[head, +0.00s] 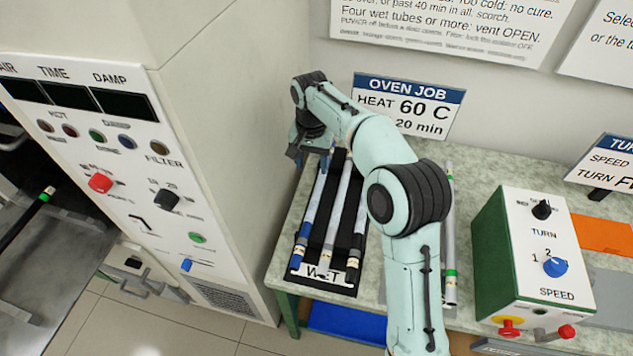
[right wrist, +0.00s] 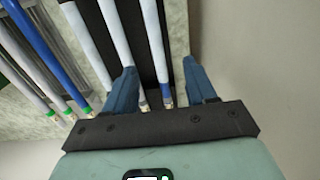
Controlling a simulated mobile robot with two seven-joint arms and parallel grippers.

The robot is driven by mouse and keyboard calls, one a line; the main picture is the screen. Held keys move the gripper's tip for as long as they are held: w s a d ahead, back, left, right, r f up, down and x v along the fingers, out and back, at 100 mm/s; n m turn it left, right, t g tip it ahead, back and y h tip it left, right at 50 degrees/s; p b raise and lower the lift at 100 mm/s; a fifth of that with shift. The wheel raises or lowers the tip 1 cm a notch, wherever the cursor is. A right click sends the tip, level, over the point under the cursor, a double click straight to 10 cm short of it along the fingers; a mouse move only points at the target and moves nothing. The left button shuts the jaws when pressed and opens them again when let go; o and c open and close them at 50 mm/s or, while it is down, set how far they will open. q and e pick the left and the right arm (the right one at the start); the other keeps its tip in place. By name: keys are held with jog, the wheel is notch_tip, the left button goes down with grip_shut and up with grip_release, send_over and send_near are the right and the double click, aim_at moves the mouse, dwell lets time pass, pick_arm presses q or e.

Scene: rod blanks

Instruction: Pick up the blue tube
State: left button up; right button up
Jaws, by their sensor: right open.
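A tray marked WET (head: 312,284) holds several tubes lying lengthwise. My right gripper (head: 311,160) is open at the tray's far end. In the right wrist view its fingers (right wrist: 163,88) spread over pale tubes, one blue-ended (right wrist: 155,45). I cannot tell any contact.
The oven wall (head: 235,120) rises close to the tray's left. A control box (head: 535,255) with knobs stands on the bench at right. A grey tube with green bands (head: 450,240) lies right of my arm. A dark rod (head: 25,215) sits at the oven opening.

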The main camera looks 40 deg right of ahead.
jog(key=b, duration=0.1)
send_over(316, 194)
jog(key=f, duration=0.6)
jog(key=shift+w+a+f, duration=0.15)
jog(key=shift+a+f, duration=0.2)
jog(key=shift+f, duration=0.05)
jog(key=shift+s+d+f+b, duration=0.15)
jog(key=shift+f+b, duration=0.1)
jog(key=shift+f, duration=1.3)
jog(key=shift+s+d+f+b, duration=0.1)
jog(key=shift+f+b, duration=0.15)
jog(key=shift+f, duration=1.25)
jog(key=shift+c, duration=0.3)
grip_shut()
